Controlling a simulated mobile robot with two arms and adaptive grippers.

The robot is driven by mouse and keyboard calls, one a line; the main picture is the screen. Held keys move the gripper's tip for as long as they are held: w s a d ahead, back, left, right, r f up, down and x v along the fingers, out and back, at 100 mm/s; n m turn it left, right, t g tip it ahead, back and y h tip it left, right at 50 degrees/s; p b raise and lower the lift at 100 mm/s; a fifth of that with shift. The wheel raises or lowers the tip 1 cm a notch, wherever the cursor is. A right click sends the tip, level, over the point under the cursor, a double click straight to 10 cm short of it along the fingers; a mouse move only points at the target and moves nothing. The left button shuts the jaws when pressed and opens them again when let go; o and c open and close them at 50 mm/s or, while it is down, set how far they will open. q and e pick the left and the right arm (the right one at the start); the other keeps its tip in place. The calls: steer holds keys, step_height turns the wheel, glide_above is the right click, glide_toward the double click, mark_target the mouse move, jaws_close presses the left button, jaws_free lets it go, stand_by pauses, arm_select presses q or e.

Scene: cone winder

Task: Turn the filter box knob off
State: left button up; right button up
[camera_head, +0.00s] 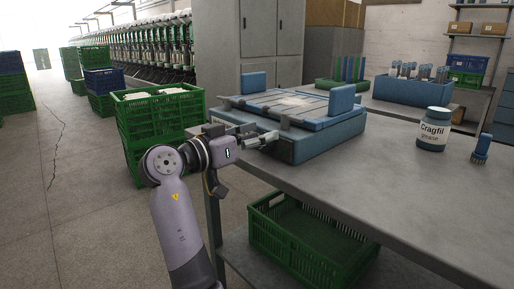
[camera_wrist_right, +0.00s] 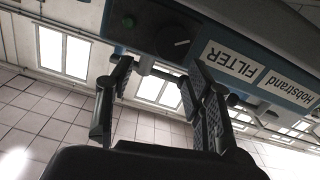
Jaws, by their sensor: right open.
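The blue filter box (camera_head: 318,143) sits on the near left end of the grey table. In the right wrist view its grey front face (camera_wrist_right: 150,14) runs across the top, tilted, beside a white label reading "FILTER" (camera_wrist_right: 232,62). A round dark knob (camera_wrist_right: 174,42) with a pale pointer mark is on that face. My right gripper (camera_head: 266,141) is at the box's left side in the head view. In the wrist view the right gripper (camera_wrist_right: 158,72) is open, its two fingers apart with nothing between them, and the knob lies just beyond the fingertips. My left gripper is not in view.
A grease jar (camera_head: 433,130) and a blue brush-like item (camera_head: 481,148) stand on the table (camera_head: 400,190). A green crate (camera_head: 300,240) is beneath it. Stacked green crates (camera_head: 150,115) stand behind my arm.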

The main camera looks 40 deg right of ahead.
step_height(320, 180, up, 7)
steer(key=shift+f, duration=0.15)
